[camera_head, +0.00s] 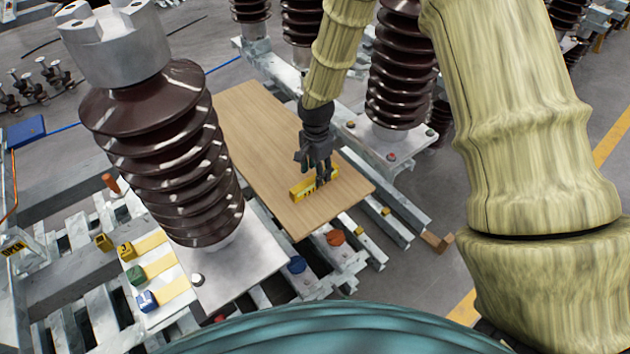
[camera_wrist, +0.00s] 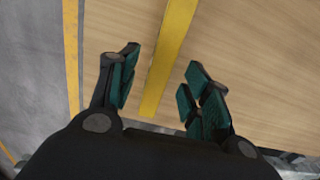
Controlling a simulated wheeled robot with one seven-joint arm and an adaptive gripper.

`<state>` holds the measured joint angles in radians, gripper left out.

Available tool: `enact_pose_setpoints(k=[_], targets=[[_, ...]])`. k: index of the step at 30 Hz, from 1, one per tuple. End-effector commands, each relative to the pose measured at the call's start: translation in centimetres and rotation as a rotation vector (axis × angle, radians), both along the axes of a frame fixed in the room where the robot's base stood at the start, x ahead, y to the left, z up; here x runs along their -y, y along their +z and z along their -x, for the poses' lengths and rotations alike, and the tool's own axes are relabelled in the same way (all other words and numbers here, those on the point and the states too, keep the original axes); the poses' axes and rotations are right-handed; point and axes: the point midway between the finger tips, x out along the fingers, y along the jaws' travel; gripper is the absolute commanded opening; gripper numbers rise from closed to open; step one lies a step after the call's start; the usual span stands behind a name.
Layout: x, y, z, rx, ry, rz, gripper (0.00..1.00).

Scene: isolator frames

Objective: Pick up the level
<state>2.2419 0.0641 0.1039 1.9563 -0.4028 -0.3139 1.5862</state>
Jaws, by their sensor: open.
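The level (camera_head: 301,190) is a short yellow bar with dark markings, lying on a wooden board (camera_head: 260,130) in the head view. My gripper (camera_head: 319,177) points down over it, and its dark fingers hide part of the bar. In the wrist view, the level (camera_wrist: 168,58) shows as a yellow strip running between the two open fingers of my gripper (camera_wrist: 160,75). The fingers, with green inner pads, stand on either side of it with a gap on both sides. I cannot tell how far the fingertips are above the board.
A large ribbed brown insulator (camera_head: 165,150) stands left of the board. Another insulator (camera_head: 402,70) stands behind it to the right. The board around the level is clear.

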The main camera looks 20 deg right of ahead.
Motion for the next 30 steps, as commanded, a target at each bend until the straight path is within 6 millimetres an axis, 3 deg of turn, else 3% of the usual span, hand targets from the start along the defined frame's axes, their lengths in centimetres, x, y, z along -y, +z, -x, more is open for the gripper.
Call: enact_pose_setpoints(k=[10,21,29,30], targets=[[-0.3,-3.2,0.1,0.0,0.002,0.0,0.48],[-0.3,-3.8,0.1,0.001,0.001,0.001,0.48],[-0.3,-3.8,0.1,0.001,0.001,0.0,0.01],[-0.3,-3.8,0.1,0.001,0.001,0.001,0.0]])
